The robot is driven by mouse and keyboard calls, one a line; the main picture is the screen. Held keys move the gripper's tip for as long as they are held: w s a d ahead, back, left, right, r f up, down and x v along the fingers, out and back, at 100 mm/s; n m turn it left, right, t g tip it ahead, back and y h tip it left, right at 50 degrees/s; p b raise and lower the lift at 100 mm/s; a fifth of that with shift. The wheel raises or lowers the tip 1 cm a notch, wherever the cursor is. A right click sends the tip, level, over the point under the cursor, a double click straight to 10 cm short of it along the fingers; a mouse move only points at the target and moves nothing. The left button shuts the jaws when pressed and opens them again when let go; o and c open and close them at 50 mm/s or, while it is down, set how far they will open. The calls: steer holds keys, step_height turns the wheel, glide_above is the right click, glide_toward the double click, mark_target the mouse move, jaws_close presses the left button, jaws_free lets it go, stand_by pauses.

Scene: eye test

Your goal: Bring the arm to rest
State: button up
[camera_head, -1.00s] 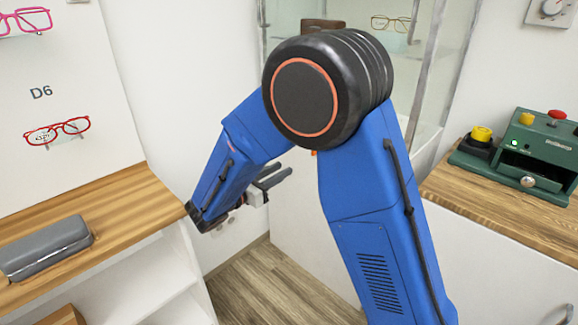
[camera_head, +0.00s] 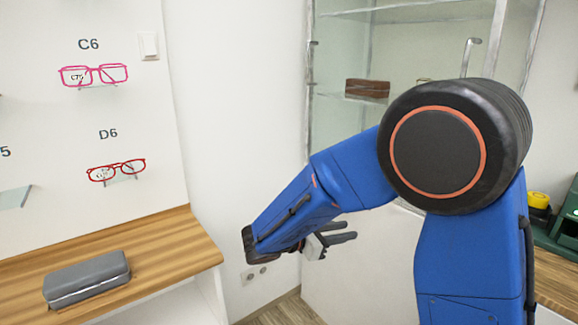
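My arm is blue with a large black joint and stands in the right half of the view, bent at that joint. Its forearm reaches down to the left. My gripper (camera_head: 345,232) is near the middle of the picture, below the forearm, with two dark fingers pointing right. A gap shows between the fingers, and nothing is seen between them. The gripper is clear of the counter and touches nothing that I can see.
A grey glasses case (camera_head: 88,278) lies on the wooden counter (camera_head: 165,240) at left. Pink glasses (camera_head: 93,75) and red glasses (camera_head: 116,170) hang on the wall panel. A glass cabinet (camera_head: 400,45) stands behind my arm. A green device (camera_head: 566,215) is at the right edge.

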steer(key=s+d+m+g+y, duration=0.6)
steer(key=s+d+m, duration=0.4)
steer(key=s+d, duration=0.5)
steer(key=s+a+m+t+y, duration=0.2)
steer(key=s+m+t+y, duration=0.1)
steer(key=s+m+y, duration=0.5)
steer(key=shift+s+a+r+m+t, duration=0.2)
steer(key=shift+s+r+m+t, duration=0.2)
steer(key=shift+s+m, duration=2.25)
steer(key=shift+s+n, duration=0.75)
